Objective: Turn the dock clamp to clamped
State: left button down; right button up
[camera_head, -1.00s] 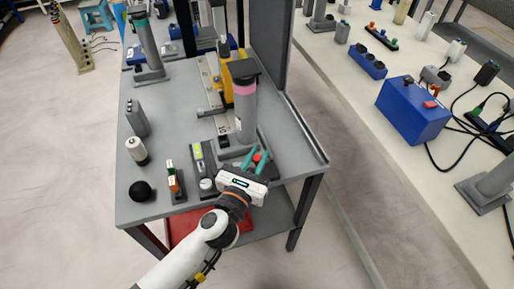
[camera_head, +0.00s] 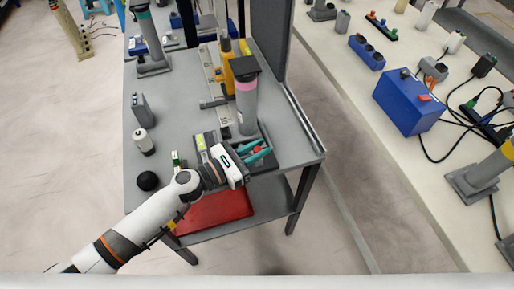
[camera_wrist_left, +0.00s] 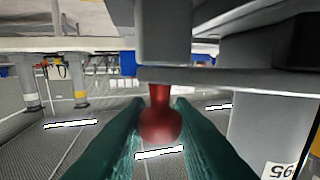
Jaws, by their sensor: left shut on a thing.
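The dock clamp's red knob (camera_wrist_left: 160,122) hangs on a short red stem below a grey part in the left wrist view. It shows between the teal fingers of my left gripper (camera_head: 259,152) in the head view. The gripper is shut on the knob, pointing right across the front of the table. The clamp's grey base (camera_head: 263,164) is partly hidden by the gripper. A grey post (camera_head: 247,108) with a pink band stands just behind the clamp. My right gripper is not in view.
A black ball (camera_head: 148,181), a white cylinder (camera_head: 144,142) and a grey block (camera_head: 143,110) stand left of my arm. A tall dark panel (camera_head: 267,38) edges the table's right side. A red tray (camera_head: 215,208) lies on the shelf below.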

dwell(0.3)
pick_arm(q)
jog(key=c, duration=1.3)
grip_release()
jog(key=shift+w+d, duration=0.1)
jog(key=b+v, duration=0.1)
jog(key=v, duration=0.5)
jog(key=shift+a+f+b, duration=0.15)
jog(key=shift+a+b, duration=0.1)
jog(key=shift+b, duration=0.05)
jog(key=shift+s+a, duration=0.4)
jog(key=shift+a, duration=0.05)
